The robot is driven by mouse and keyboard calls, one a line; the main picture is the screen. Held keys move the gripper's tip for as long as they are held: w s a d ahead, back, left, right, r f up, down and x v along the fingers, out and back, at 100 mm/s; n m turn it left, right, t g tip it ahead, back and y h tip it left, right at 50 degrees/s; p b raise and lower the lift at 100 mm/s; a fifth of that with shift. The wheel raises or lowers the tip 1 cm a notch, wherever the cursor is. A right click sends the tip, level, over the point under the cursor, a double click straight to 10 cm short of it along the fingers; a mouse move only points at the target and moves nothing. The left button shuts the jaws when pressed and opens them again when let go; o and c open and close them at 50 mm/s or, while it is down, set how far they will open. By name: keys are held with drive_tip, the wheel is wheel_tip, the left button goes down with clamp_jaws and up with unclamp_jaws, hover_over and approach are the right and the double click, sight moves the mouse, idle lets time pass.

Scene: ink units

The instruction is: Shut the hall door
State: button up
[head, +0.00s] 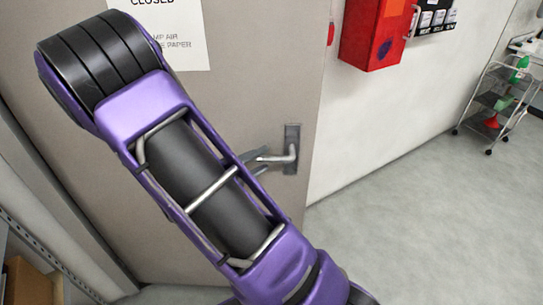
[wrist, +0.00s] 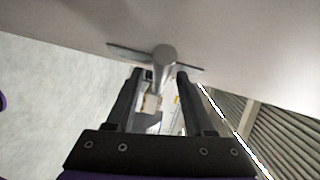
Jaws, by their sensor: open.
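The hall door (head: 250,75) is a beige-grey panel with a paper "CLOSED" sign (head: 178,30) on it. Its right edge stands free, with floor and wall in view beyond it. The metal lever handle (head: 291,152) is near that edge. My gripper (head: 262,158) is at the lever, mostly hidden behind my purple arm in the head view. In the wrist view the two dark fingers (wrist: 160,78) are apart, with the handle (wrist: 165,56) at and between their tips. I cannot tell whether they touch it.
A red wall box (head: 374,35) and a rack of small containers (head: 436,18) hang on the white wall. A wire trolley (head: 495,100) stands at the far right. Shelving with a brown box (head: 30,283) is close at the lower left. The grey floor (head: 420,220) on the right is clear.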

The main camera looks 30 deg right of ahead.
drive_tip(key=shift+x, duration=2.3)
clamp_jaws()
